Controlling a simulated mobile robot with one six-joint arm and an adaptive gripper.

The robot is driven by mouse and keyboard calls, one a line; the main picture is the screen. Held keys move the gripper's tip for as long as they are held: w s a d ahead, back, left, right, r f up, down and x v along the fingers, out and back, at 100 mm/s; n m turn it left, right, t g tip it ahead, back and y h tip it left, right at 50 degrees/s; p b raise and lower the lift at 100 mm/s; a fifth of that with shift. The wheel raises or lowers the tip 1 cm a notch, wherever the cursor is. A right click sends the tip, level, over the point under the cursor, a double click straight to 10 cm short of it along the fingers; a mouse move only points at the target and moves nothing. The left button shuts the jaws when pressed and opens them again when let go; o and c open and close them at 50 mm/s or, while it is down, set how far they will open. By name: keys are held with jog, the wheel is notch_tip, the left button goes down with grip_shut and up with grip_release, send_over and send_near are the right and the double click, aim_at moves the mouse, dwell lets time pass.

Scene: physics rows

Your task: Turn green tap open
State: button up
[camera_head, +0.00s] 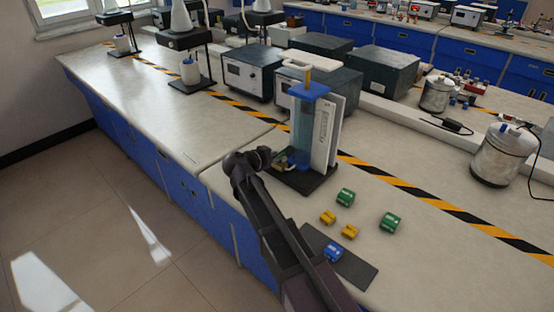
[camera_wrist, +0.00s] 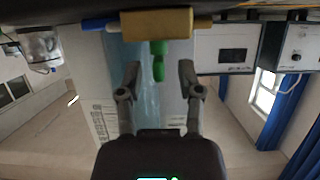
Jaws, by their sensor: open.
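The green tap (camera_wrist: 158,58) shows in the wrist view, sticking out from a tan block (camera_wrist: 150,23) in front of a clear bluish column (camera_wrist: 145,90). The wrist view looks upside down. My gripper (camera_wrist: 160,67) is open, with one finger on each side of the tap and visible gaps between. In the head view, the column (camera_head: 303,130) with its blue top stands upright on a dark base (camera_head: 305,182). My gripper (camera_head: 266,160) is at its lower left side, near the base. The tap cannot be made out clearly there.
A white panel (camera_head: 326,130) stands beside the column. Several small green, yellow and blue blocks (camera_head: 345,197) lie to the right, near a dark mat (camera_head: 350,266). Dark boxes (camera_head: 250,72) stand behind. The bench at the left (camera_head: 190,120) is mostly clear.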

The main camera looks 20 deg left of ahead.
jog(key=shift+w+d, duration=0.1)
jog(key=shift+w, duration=0.05)
grip_shut()
jog(key=shift+d+n+y, duration=0.1)
jog(key=shift+n+y, duration=0.3)
jog(key=shift+y, duration=0.1)
jog(key=shift+d+n+t+y, duration=0.1)
jog(key=shift+n+t+y, duration=0.2)
jog(key=shift+n+y, duration=0.25)
jog(key=n+y, duration=0.3)
jog(key=y, duration=0.1)
jog(key=shift+d+n, duration=0.1)
jog(key=shift+n, duration=0.15)
jog(key=shift+n+y, duration=1)
jog(key=shift+y, duration=0.25)
jog(key=shift+n+y, duration=0.8)
jog(key=shift+y, duration=0.1)
jog(key=shift+w+d+n+g+y, duration=0.1)
jog(key=shift+d+n+g+y, duration=0.05)
jog(key=shift+n+g+y, duration=1.95)
